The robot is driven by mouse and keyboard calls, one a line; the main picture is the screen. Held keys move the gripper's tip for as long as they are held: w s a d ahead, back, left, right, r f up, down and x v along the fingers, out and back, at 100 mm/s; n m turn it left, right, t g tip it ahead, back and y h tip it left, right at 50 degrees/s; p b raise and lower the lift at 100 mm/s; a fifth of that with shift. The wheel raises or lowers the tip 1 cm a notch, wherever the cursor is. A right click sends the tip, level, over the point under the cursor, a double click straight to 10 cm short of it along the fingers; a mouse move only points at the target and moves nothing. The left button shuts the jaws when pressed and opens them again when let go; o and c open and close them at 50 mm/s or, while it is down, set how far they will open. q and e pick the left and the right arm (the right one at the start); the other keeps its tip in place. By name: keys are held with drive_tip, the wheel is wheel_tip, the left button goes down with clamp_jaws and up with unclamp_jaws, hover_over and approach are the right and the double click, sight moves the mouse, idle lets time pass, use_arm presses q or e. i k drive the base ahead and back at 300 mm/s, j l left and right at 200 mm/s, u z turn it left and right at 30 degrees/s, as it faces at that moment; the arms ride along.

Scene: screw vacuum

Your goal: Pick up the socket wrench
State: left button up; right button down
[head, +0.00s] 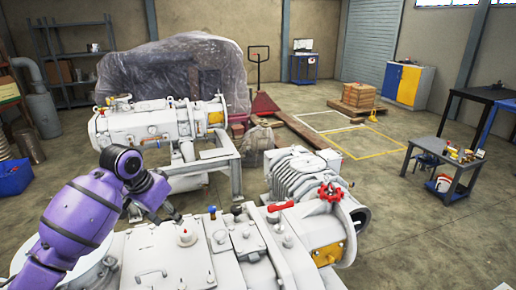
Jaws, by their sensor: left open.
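I cannot make out a socket wrench for certain in the head view. My left arm is purple and comes in from the lower left. My left gripper (168,214) is dark, small and partly hidden behind the arm. It is open, over the left part of the white vacuum machine (165,262). No held object shows at it. The machine has a red-handled valve (281,206), a red handwheel (331,192) and small fittings on top. My right gripper is out of view.
A second white machine (150,125) stands on a frame behind. A grey side table (455,163) at the right carries several small items, too small to identify. A wooden crate stack (358,96) stands farther back. The floor between the front machine and side table is clear.

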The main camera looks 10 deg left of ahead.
sight(279, 207)
drive_tip(key=k+l, duration=0.2)
drive_tip(key=l, duration=0.2)
drive_tip(key=k+l, duration=0.2)
drive_tip(key=l, duration=0.2)
drive_tip(key=k+l, duration=0.2)
drive_tip(key=l, duration=0.2)
